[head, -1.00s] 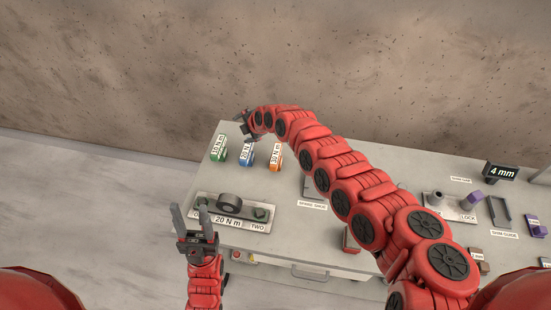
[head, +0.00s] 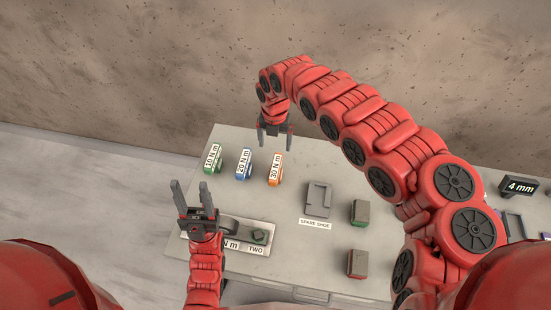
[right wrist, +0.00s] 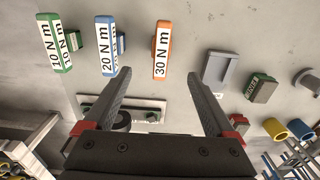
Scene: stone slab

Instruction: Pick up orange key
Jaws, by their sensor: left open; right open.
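The orange key (head: 275,169), labelled 30 N m, stands on the grey table. It is the rightmost of three keys and also shows in the right wrist view (right wrist: 161,50), ahead of and between the open fingers. The blue key (head: 243,164), labelled 20 N m, and the green key (head: 212,158), labelled 10 N m, stand to its left. My right gripper (head: 273,139) is open and empty, behind and above the orange key, apart from it. My left gripper (head: 188,190) is open and empty at the table's front left.
A grey spare shoe holder (head: 318,199) lies right of the keys. A plate with a TWO label (head: 257,250) lies at the front, partly hidden by my left arm. A 4 mm sign (head: 520,187) stands at right.

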